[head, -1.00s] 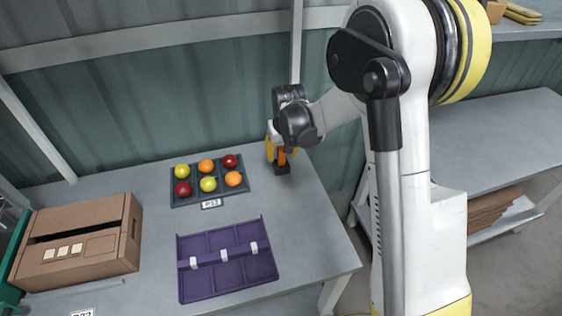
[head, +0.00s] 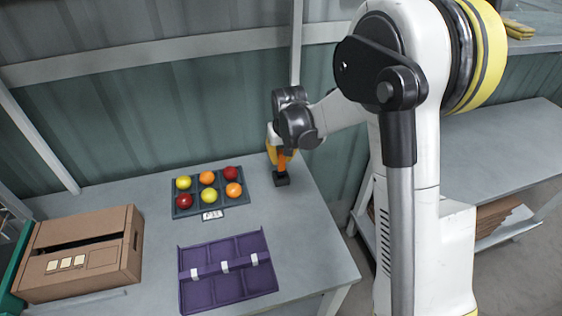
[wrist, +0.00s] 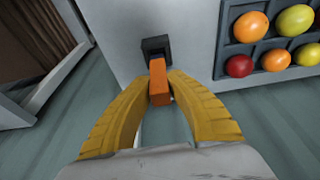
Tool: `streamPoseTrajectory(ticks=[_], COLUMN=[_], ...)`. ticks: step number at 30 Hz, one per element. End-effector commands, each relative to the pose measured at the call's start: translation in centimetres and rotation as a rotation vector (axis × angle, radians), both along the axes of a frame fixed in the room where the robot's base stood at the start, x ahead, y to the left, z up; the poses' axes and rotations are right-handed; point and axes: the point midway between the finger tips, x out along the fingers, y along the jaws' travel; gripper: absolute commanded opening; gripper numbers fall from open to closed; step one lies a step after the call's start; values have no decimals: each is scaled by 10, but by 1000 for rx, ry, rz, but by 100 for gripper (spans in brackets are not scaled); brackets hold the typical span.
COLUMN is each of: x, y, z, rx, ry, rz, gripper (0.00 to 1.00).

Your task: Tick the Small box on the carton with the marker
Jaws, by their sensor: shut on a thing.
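My gripper (wrist: 158,100) is shut on the orange marker (wrist: 159,82), its yellow fingers on either side of it. In the head view the marker (head: 283,160) shows below the fingers, at the table's back right. The black holder (head: 282,179) stands just beneath the marker; it also shows in the wrist view (wrist: 155,46). I cannot tell whether the marker's lower end is clear of it. The brown carton (head: 110,256) is at the table's left, with several pale boxes (head: 66,263) on its face. Their wording is too small to read, so I cannot tell which is Small.
A dark tray (head: 201,211) of red, orange and yellow fruit lies between carton and holder. A purple divided tray (head: 200,284) lies in front of it. A green crate (head: 14,277) stands at the far left. Bare table lies right of the purple tray.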

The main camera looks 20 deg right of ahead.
Motion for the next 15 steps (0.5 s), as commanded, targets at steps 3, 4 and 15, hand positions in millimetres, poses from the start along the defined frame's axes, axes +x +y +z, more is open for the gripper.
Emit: streamPoseTrajectory(ticks=[3,4,15], x=[-20,-26,-94], y=[-9,-12,-43], z=[22,26,68], rx=[1,1,1], ry=[0,0,0], rz=[-2,-2,-2], gripper=[0,0,0])
